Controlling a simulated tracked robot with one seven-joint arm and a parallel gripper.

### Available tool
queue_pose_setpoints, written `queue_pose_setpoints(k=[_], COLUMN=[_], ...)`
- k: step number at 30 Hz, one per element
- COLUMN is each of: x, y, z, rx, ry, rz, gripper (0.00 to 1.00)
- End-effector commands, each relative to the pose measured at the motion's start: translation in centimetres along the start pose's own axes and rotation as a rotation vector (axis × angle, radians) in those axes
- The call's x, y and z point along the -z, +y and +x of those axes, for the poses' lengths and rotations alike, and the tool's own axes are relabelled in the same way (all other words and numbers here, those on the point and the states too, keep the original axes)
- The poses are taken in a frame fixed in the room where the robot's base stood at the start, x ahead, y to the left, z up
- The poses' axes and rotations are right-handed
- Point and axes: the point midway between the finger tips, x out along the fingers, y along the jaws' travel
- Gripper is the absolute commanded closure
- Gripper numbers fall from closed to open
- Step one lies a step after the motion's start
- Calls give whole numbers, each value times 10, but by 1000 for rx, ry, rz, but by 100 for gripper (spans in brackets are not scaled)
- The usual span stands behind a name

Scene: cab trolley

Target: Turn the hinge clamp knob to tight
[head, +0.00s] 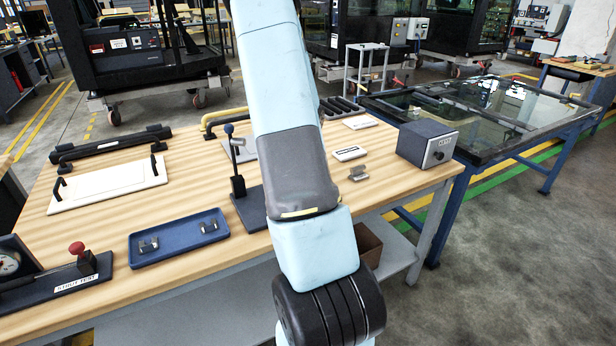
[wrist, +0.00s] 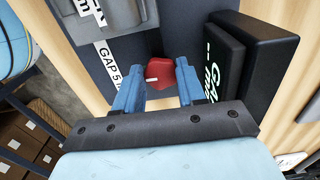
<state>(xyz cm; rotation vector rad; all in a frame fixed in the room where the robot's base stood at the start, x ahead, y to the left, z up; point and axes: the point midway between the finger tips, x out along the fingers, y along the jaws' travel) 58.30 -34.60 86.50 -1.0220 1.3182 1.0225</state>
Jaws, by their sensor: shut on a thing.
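In the wrist view the red knob (wrist: 160,73) sits between the two blue fingers of my gripper (wrist: 157,80), which are shut on it. A short white mark shows on the knob's face. The knob is on a dark plate (wrist: 128,66) with a white strip label reading "GAP 5". A grey metal block (wrist: 95,22) stands at the plate's upper left. In the head view my arm crosses the middle, and my gripper and this knob do not show.
A black block (wrist: 250,60) with white lettering stands close to the right finger. In the head view the wooden bench (head: 200,280) carries a blue tray (head: 178,240), a white board (head: 105,182), a strut test stand (head: 70,283) with a red ball, and a grey box (head: 425,143).

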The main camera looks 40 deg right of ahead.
Motion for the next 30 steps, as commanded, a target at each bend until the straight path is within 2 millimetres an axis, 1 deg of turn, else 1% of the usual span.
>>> queue_pose_setpoints(k=[1, 5, 6, 13, 20, 23, 26, 30], x=[-2, -2, -2, -1, 0, 0, -1, -1], y=[-3, -3, -3, -2, -1, -1, -2, -2], z=[-1, -1, -1, -1, 0, -4, -14, -38], rx=[6, 6, 6, 3, 2, 3, 5, 6], ry=[0, 0, 0, 0, -1, 0, 0, 0], rz=[-2, -2, -2, -2, -1, -1, -2, -2], gripper=[91, 91, 58, 36, 35, 35, 35, 35])
